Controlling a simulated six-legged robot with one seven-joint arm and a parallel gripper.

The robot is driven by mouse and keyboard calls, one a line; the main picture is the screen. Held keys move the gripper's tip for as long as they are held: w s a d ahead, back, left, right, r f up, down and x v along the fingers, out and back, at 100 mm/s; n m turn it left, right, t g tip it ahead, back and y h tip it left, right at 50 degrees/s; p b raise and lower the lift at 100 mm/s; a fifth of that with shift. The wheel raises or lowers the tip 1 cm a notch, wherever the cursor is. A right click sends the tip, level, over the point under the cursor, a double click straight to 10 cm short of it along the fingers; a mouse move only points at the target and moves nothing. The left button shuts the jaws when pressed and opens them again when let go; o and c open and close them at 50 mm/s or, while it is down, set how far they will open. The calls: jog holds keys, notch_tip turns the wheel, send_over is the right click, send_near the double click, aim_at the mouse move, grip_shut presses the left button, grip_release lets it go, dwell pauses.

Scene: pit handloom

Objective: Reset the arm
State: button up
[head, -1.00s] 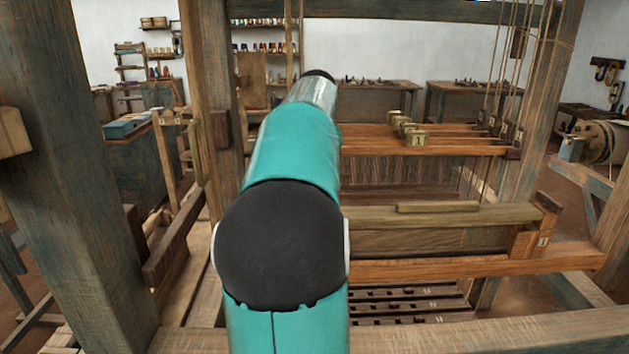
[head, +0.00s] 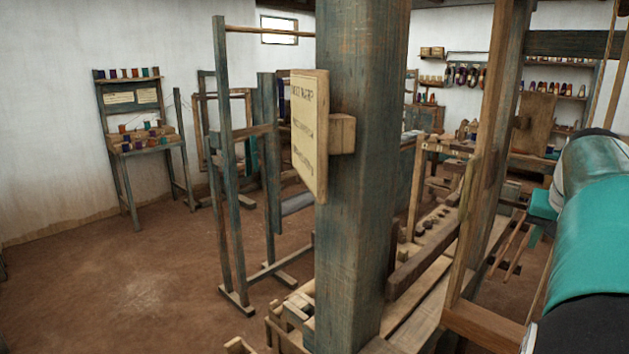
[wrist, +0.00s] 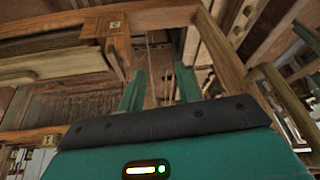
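My gripper (wrist: 160,88) shows in the wrist view with its two green fingers apart and nothing between them. It is open and empty. Beyond the fingers are the loom's wooden beams (wrist: 158,18) and hanging cords.
Open dirt floor (head: 140,275) lies at the left. A wooden stand (head: 225,170) rises left of the post. A rack with coloured spools (head: 140,140) stands against the left wall. Loom rails (head: 425,255) run between the post and my arm.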

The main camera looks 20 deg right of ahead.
jog(key=w+a+f+n+t+y, duration=0.1)
jog(key=w+a+f+n, duration=0.1)
jog(key=a, duration=1)
jog(key=w+a+f+n+t+y, duration=0.1)
jog(key=w+a+f+n, duration=0.15)
jog(key=a, duration=0.95)
jog(key=s+a+f+n, duration=0.3)
jog(key=s+a+f, duration=0.1)
jog(key=a, duration=0.6)
jog(key=s+a+f+n+y, duration=0.1)
jog(key=s+a+f+n, duration=0.2)
jog(key=a, duration=0.7)
notch_tip(320, 180, down, 2)
jog(key=shift+s+f, duration=0.1)
jog(key=shift+s, duration=0.4)
jog(key=shift+s, duration=0.1)
